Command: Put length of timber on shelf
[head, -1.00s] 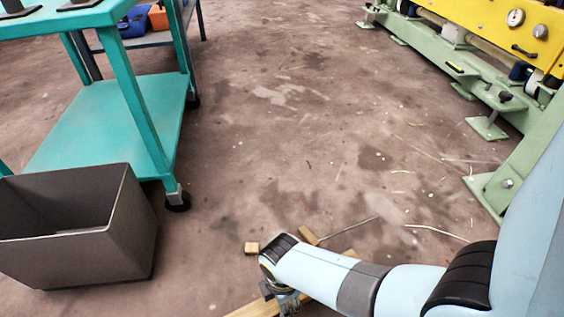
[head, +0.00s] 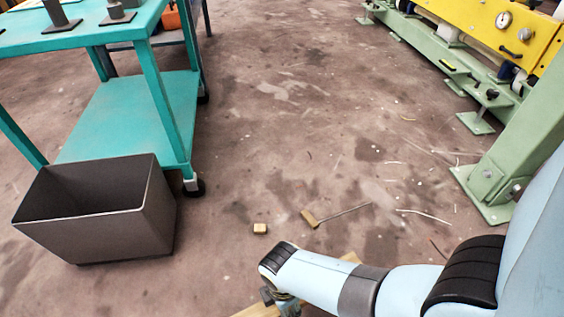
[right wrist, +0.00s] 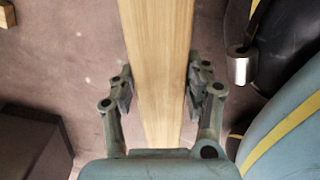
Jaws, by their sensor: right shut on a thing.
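The length of timber (right wrist: 160,60) is a long, pale wooden plank. In the right wrist view it runs from the top edge down between the fingers. My right gripper (right wrist: 160,92) is shut on it, one finger against each side. In the head view my right gripper (head: 283,303) is low in the picture, partly hidden by its own arm. Parts of the timber (head: 256,312) show on either side of that arm; its far end lies beyond the bottom edge. A teal cart with a lower shelf (head: 125,115) stands at the left, apart from the timber. My left gripper is not in view.
A dark open bin (head: 120,235) stands on the floor before the cart. A small wooden block (head: 260,229) and a hammer-like tool (head: 310,218) lie on the floor beyond my arm. A green-and-yellow machine (head: 480,70) stands at the right.

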